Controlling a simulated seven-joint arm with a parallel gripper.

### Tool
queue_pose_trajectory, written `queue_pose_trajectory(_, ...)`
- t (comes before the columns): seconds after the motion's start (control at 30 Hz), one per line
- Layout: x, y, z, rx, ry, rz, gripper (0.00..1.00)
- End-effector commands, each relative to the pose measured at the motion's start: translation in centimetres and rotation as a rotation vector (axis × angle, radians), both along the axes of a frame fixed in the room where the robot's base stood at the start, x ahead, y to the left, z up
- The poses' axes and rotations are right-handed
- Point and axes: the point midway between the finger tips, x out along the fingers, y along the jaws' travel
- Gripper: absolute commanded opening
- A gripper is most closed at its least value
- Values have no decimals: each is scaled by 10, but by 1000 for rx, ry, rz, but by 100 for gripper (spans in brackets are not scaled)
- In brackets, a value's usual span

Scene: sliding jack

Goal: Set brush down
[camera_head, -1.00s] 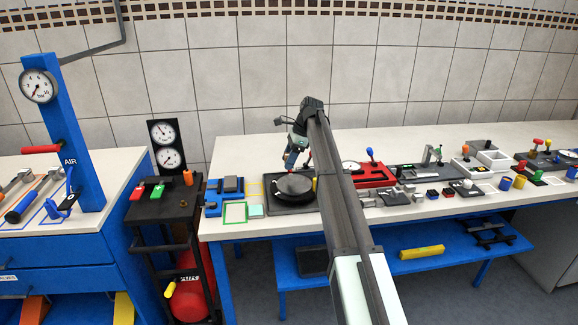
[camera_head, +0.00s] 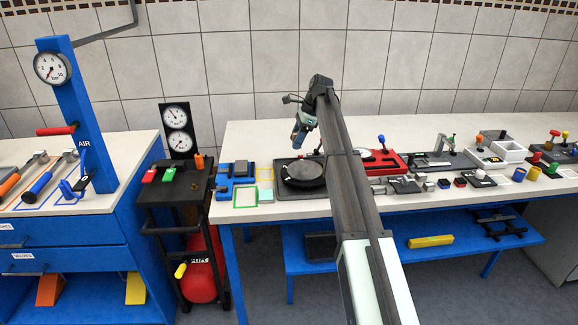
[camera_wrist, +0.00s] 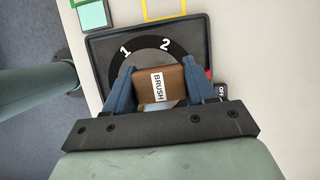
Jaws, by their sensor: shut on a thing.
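The brush (camera_wrist: 176,82) is a brown block with a white label reading BRUSH. In the wrist view it sits between the two blue fingers of my gripper (camera_wrist: 163,88), which is shut on it. In the head view my gripper (camera_head: 297,142) hangs above the dark turntable-like plate (camera_head: 302,172); the brush itself is too small to make out there. In the wrist view the black base (camera_wrist: 101,50) of that plate, with a dial marked 1 and 2, lies beneath the brush. The gripper and brush hide much of the plate.
A yellow outline (camera_head: 264,173) and a green outline (camera_head: 245,198) are marked on the bench left of the plate, with a pale green block (camera_head: 266,195) beside them. A blue fixture (camera_head: 236,178) stands further left. A red device (camera_head: 385,163) stands to the right, beyond my arm.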

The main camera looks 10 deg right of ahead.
Motion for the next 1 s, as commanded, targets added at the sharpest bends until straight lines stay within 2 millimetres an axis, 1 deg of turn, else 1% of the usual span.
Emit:
queue_pose_trajectory(0.2,-3,64,-9,0,10,72,27)
queue_pose_trajectory(0.3,-3,91,-13,-1,13,101,27)
queue_pose_trajectory(0.4,-2,112,-17,-1,12,115,27)
queue_pose_trajectory(0.47,1,122,-20,-2,8,105,27)
queue_pose_trajectory(0.5,6,122,-21,-2,3,79,27)
queue_pose_trajectory(0.6,12,121,-20,-1,-4,25,27)
queue_pose_trajectory(0.77,13,121,-27,1,-1,-11,27)
queue_pose_trajectory(0.87,13,121,-38,1,2,-14,27)
queue_pose_trajectory(1.0,13,121,-61,1,1,-14,27)
